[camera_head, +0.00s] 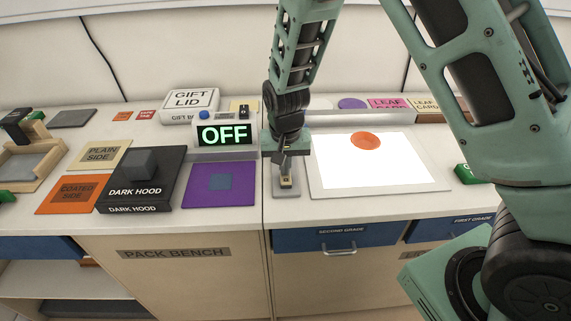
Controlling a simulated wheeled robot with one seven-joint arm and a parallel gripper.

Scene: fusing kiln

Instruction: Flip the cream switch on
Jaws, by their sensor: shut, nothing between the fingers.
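A small cream switch (286,183) sits on a grey base plate (287,194) near the front edge of the bench, left of the lit white panel. My gripper (284,172) points down right over the switch, fingers closed and empty. Its tips hide the back part of the switch; I cannot tell whether they touch it. A display box (223,134) behind and to the left reads OFF in green letters.
A bright light panel (437,184) with an orange disc (366,141) lies to the right. A purple mat (242,186) and a black dark hood (145,185) lie to the left. A white gift lid box (190,101) stands behind. Drawers line the bench front.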

